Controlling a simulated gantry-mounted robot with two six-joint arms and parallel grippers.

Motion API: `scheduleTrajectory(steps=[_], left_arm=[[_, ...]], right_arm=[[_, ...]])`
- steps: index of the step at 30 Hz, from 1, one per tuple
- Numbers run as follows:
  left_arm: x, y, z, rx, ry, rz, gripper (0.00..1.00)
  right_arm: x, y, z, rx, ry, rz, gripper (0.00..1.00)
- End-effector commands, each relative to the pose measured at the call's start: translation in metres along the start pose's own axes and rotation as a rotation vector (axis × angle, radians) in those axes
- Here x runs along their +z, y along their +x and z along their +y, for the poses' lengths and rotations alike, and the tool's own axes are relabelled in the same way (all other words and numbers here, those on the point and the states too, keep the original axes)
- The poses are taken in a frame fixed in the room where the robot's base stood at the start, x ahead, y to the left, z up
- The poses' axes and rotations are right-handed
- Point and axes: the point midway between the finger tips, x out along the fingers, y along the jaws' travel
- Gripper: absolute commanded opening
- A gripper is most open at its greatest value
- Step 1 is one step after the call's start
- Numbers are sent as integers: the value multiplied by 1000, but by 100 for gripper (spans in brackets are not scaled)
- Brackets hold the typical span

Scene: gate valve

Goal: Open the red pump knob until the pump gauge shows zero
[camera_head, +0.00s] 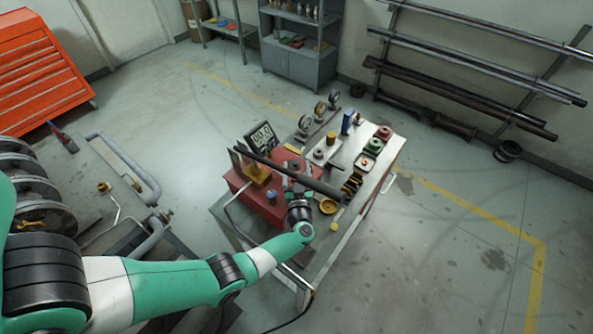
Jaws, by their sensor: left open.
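The red pump (262,207) is a red box on the left part of the cart. My left gripper (292,186) is small in view, over the right side of the pump, open, with its wrist at the cart's near side. The red knob cannot be made out clearly; the gripper and a dark bar hide part of the pump's top. Whether the fingers touch anything cannot be told. A black digital display (261,138) stands behind the pump, its digits too small to read surely. My right gripper is out of view.
The wheeled cart (378,196) also carries round gauges (304,122), a long dark bar (300,177), a yellow dish (328,206) and red and green valve parts (375,145). Pipes and discs lie on a bench at left. The floor right of the cart is clear.

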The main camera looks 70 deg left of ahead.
Motion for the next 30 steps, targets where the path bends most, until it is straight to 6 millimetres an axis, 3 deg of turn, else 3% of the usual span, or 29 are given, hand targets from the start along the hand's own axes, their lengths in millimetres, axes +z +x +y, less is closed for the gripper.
scheduleTrajectory(steps=[6,7,19,30], left_arm=[[0,1,0,0,0,0,76],[0,1,0,0,0,0,72],[0,0,0,0,-1,0,0],[0,1,0,-40,-2,1,0]], right_arm=[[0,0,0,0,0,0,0],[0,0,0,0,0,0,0],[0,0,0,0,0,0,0],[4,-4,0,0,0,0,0]])
